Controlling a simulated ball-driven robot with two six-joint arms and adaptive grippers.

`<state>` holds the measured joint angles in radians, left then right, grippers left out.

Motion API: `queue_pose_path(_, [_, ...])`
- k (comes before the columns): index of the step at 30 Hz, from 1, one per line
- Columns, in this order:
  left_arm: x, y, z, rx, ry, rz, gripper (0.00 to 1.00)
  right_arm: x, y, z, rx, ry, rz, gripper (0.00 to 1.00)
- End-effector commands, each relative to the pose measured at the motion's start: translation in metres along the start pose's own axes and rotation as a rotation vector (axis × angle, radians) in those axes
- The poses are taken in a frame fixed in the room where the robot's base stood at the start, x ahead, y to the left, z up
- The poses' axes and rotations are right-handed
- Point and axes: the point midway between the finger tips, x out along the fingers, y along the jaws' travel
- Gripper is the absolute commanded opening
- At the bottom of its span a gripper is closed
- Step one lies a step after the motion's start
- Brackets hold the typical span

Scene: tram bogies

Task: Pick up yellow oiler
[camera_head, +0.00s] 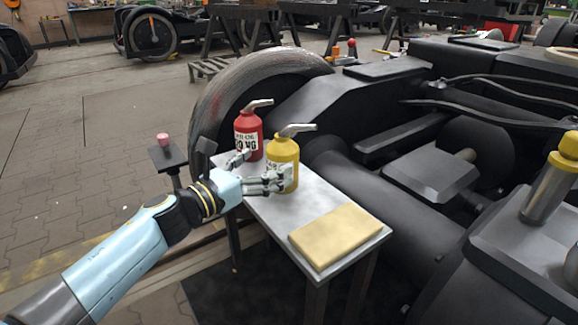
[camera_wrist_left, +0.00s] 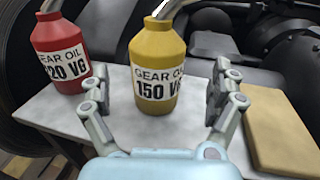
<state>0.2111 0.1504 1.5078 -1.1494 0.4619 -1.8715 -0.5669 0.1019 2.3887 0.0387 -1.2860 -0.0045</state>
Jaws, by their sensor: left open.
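The yellow oiler (camera_head: 282,160) stands upright on a small grey table (camera_head: 270,208), with a metal spout and a white label. In the left wrist view the yellow oiler (camera_wrist_left: 158,60) reads "GEAR OIL 150 VG" and stands ahead of the open fingers. My left gripper (camera_head: 262,172) reaches in from the left close to the oiler. In the left wrist view the left gripper (camera_wrist_left: 160,98) is open, one finger to each side of the oiler's lower body, with gaps visible. My right gripper is not in view.
A red oiler (camera_head: 248,135) stands just behind and left of the yellow one. A tan block (camera_head: 335,237) lies on the table's near right part. The dark bogie with its wheel (camera_head: 215,100) borders the table behind and right.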

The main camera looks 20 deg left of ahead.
Motion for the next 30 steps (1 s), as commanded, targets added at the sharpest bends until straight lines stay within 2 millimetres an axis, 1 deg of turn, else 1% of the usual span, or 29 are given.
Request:
queue_pose_path(1, [0.007,0.000,-0.001,-0.001,0.000,0.000,0.94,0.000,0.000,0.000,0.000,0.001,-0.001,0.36])
queue_pose_path(5, [0.016,0.000,-0.001,-0.001,0.001,0.000,0.94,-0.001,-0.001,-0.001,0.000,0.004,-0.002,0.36])
queue_pose_path(7, [0.024,0.001,0.000,-0.002,0.000,0.000,0.94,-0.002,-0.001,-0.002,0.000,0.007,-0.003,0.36])
queue_pose_path(12, [0.051,0.003,0.000,-0.003,0.002,0.000,0.94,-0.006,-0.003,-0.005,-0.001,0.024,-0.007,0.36])
queue_pose_path(15, [0.062,0.003,0.000,-0.003,0.003,0.000,0.94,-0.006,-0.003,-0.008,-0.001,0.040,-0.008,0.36])
queue_pose_path(18, [0.066,0.003,0.001,-0.003,0.002,0.000,0.94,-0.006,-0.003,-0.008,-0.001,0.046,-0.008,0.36])
queue_pose_path(23, [0.066,0.003,0.002,-0.002,0.002,0.000,0.94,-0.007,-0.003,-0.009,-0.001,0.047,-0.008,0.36])
queue_pose_path(26, [0.065,0.003,0.002,-0.002,0.002,0.000,0.84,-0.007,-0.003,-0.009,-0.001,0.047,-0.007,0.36])
queue_pose_path(30, [0.065,0.003,0.002,-0.002,0.002,0.000,0.66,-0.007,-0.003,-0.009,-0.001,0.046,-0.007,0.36])
